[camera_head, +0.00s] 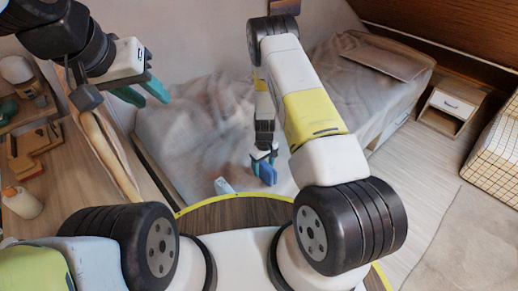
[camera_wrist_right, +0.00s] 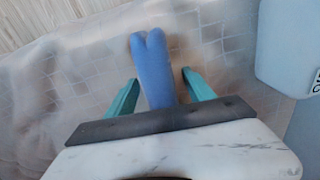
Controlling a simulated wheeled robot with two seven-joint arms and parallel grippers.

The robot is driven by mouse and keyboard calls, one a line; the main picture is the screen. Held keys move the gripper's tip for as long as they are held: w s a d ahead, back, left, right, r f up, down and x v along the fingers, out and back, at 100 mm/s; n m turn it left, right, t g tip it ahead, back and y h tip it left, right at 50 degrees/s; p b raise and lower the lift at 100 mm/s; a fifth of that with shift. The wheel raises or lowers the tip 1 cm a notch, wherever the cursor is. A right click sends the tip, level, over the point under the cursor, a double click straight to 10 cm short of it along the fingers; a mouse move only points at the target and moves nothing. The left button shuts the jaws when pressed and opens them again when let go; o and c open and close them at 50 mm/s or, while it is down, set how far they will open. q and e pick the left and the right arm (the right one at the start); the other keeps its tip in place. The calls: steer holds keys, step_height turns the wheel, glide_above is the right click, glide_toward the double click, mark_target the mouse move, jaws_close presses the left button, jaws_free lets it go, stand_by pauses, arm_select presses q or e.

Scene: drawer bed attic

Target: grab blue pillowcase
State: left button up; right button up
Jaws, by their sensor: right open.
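The blue pillowcase (camera_wrist_right: 153,60) is a narrow, folded-looking blue piece on the bed's pale cover. In the right wrist view it lies between the two teal fingers of my right gripper (camera_wrist_right: 160,77), with gaps visible on both sides. In the head view the blue pillowcase (camera_head: 267,174) shows just under my right gripper (camera_head: 262,156), at the bed's near part. The lower end of the pillowcase is hidden by the gripper body in the wrist view. My left gripper (camera_head: 147,95) is open and empty, raised at the upper left, away from the pillowcase.
The bed (camera_head: 200,120) has a rumpled pale cover and a pillow (camera_head: 385,57) at its far end. A small pale-blue and white object (camera_head: 224,186) lies left of the pillowcase. A wooden desk (camera_head: 75,215) with a bottle (camera_head: 22,203) is at left; a nightstand (camera_head: 452,105) at right.

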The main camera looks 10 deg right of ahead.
steer(key=shift+f, duration=0.6)
jaws_close()
